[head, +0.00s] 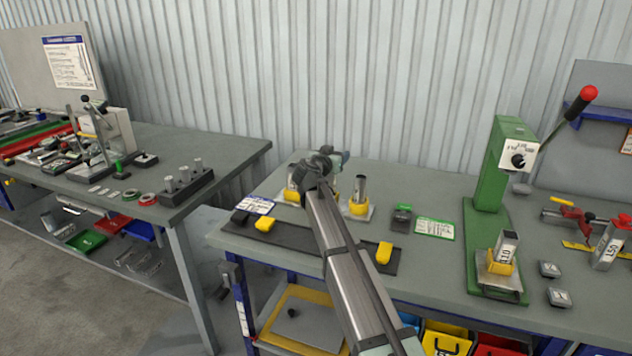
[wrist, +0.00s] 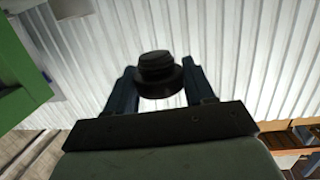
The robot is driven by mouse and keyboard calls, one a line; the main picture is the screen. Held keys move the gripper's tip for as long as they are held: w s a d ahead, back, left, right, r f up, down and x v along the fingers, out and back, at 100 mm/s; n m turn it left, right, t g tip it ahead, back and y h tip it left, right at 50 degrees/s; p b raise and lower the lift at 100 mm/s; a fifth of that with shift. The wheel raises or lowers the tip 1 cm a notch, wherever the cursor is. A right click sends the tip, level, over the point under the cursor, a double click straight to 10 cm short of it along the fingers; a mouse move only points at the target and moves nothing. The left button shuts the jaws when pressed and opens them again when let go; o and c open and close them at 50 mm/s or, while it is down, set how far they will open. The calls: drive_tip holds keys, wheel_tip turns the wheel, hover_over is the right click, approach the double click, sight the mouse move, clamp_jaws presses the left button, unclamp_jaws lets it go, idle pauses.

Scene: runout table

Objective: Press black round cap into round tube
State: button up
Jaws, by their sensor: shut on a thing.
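The black round cap (wrist: 158,66) is between the two fingers of my gripper (wrist: 160,84) in the wrist view. It has a wide rim and a narrower ribbed plug. A round metal tube (head: 360,187) stands upright in a yellow holder on the right-hand table. A second tube (head: 293,176) in a similar yellow holder is partly hidden behind my arm. In the head view my gripper is above the back left of this table, near the two tubes. The cap cannot be made out there, and its distance from either tube is unclear.
A green lever press (head: 489,170) with a square tube (head: 507,246) in a yellow holder stands to the right. A separate table (head: 145,150) is at the left.

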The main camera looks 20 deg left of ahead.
drive_tip(key=w+d+r+m+g+h, duration=0.25)
drive_tip(key=w+m+h, duration=0.2)
drive_tip(key=w, duration=0.25)
drive_tip(key=s+d+m+g+h, duration=0.3)
drive_tip(key=s+d+m+h, duration=0.1)
drive_tip(key=d+h, duration=0.1)
drive_tip(key=shift+d+h, duration=0.25)
drive_tip(key=shift+h, duration=0.4)
drive_tip(key=shift+f, duration=0.25)
drive_tip(key=shift+f, duration=2.65)
drive_tip(key=shift+f, duration=1)
drive_tip(key=shift+r, duration=0.25)
drive_tip(key=shift+r, duration=0.4)
drive_tip(key=shift+f, duration=0.55)
idle(0.5)
